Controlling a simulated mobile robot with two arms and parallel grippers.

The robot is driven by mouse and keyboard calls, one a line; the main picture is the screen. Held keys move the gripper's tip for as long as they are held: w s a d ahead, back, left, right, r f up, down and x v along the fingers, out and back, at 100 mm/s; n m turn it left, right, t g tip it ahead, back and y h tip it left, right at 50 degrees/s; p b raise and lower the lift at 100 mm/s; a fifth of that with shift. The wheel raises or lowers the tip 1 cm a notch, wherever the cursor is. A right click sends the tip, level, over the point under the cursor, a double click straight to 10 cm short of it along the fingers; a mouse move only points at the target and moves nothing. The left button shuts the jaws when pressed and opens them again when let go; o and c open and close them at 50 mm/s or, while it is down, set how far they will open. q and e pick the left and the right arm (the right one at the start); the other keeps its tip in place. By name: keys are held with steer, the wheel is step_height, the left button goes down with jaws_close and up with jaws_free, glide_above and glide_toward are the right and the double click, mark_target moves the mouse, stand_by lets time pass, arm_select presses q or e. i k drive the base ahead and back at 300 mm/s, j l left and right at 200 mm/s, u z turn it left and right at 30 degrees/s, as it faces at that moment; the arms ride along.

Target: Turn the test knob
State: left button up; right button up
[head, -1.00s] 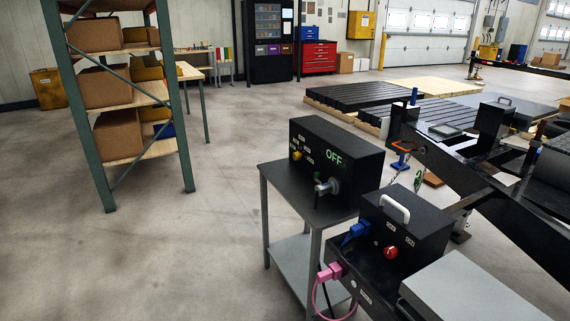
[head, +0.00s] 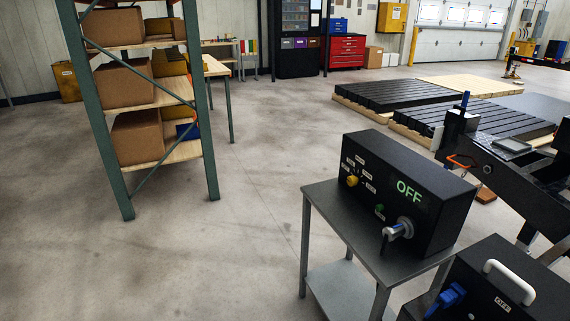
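A black test box (head: 430,175) stands on a small grey table (head: 345,225) right of the middle of the head view. Its front face has a yellow knob (head: 352,181) at the left with several small white labels around it, too small to read. A green "OFF" glows at the upper right of the face. A small green button or light (head: 379,209) sits lower down. A grey round fitting with a dark handle (head: 398,230) juts out at the lower right. Neither of my grippers is in view.
A second black box (head: 490,285) with a white handle and a blue plug (head: 446,300) stands at the lower right. A black trailer frame (head: 520,180) lies behind it. A green shelf rack (head: 95,120) with cardboard boxes stands at left. The floor between is clear.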

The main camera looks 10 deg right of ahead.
mark_target(352, 180)
steer(key=i+j+u, duration=0.1)
steer(key=i, duration=0.65)
steer(key=i+j+u, duration=0.15)
steer(key=i, duration=0.65)
